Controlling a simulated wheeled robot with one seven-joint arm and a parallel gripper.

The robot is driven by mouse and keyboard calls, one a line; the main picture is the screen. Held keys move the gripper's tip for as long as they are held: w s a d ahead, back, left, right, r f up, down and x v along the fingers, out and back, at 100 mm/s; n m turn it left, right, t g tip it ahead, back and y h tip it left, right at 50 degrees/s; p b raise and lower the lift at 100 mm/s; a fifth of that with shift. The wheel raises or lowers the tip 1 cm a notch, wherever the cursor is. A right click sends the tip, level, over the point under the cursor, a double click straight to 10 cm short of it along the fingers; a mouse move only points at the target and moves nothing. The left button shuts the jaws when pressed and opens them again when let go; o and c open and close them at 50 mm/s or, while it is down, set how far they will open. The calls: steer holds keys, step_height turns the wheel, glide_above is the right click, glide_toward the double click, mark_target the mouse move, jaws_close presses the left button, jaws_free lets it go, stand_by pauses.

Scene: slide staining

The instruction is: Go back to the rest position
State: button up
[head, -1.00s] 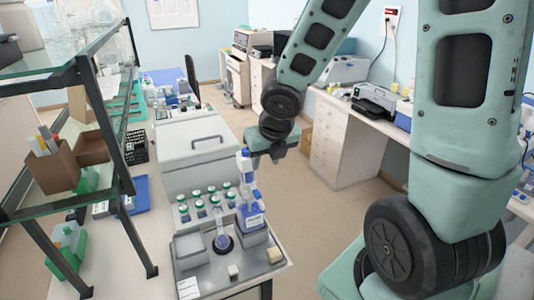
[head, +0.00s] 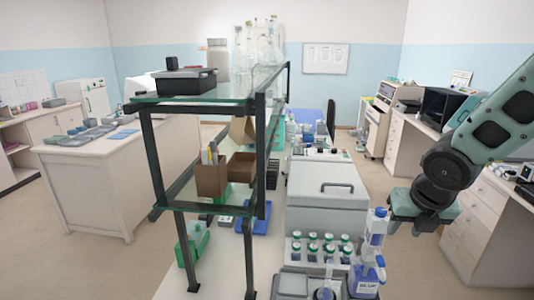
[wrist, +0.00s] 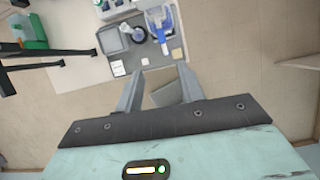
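My gripper (wrist: 160,78) is open in the wrist view, its two grey fingers apart. A plain greyish patch shows between them; I cannot tell what it is. In the head view my teal hand hangs at the right, and its fingers are not clearly visible. It is beside the bench, to the right of a blue-and-white bottle (head: 374,232) with a labelled blue base. The same blue-and-white item shows at the top of the wrist view (wrist: 160,22), apart from the fingers.
A glass shelf (head: 205,92) on dark posts stands over the bench at centre-left. A grey lidded box (head: 326,205) and several green-capped bottles (head: 312,248) stand on the bench. A side table (head: 115,175) is at left, white drawers (head: 480,215) at right. Floor shows between them.

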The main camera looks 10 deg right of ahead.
steer(key=s+a+f+m+g+y+b, duration=0.1)
steer(key=s+a+f+m+g+b, duration=0.1)
steer(key=s+a+f+m+b, duration=0.7)
steer(key=s+a+f+m+g+b, duration=0.2)
steer(key=s+a+f+m+b, duration=0.7)
steer(key=m, duration=0.6)
steer(key=a+f+b, duration=0.1)
steer(key=a+b, duration=0.1)
steer(key=a, duration=0.1)
steer(key=shift+a+f+m+y+b, duration=0.3)
steer(key=shift+a+f+y+b, duration=0.05)
steer(key=shift+f+y+b, duration=0.05)
